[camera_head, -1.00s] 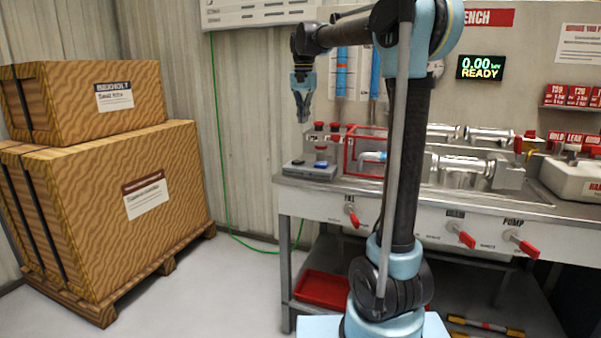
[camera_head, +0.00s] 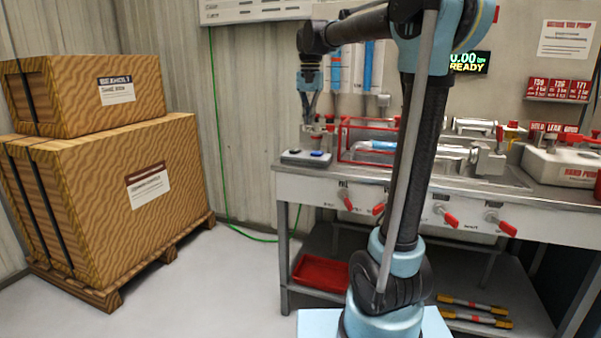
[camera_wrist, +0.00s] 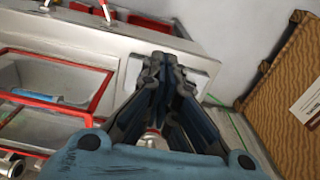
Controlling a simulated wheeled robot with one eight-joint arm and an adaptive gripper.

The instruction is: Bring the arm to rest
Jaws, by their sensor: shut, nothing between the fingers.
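My gripper (camera_head: 312,118) hangs fingers down from my bent arm over the left end of the workbench (camera_head: 330,183). Its fingers are together with nothing between them. In the wrist view my gripper (camera_wrist: 165,62) shows with its dark fingers close together, above a pale block at the bench's edge. Whether the fingertips touch anything is not clear. Small red-capped items behind the gripper are partly hidden.
A red-framed basin (camera_head: 352,155) is just right of the gripper. Several red-handled valves (camera_head: 450,219) line the bench front. Wooden crates (camera_head: 90,210) stand on a pallet at left, with open floor between. A READY display (camera_head: 468,63) is partly behind my arm.

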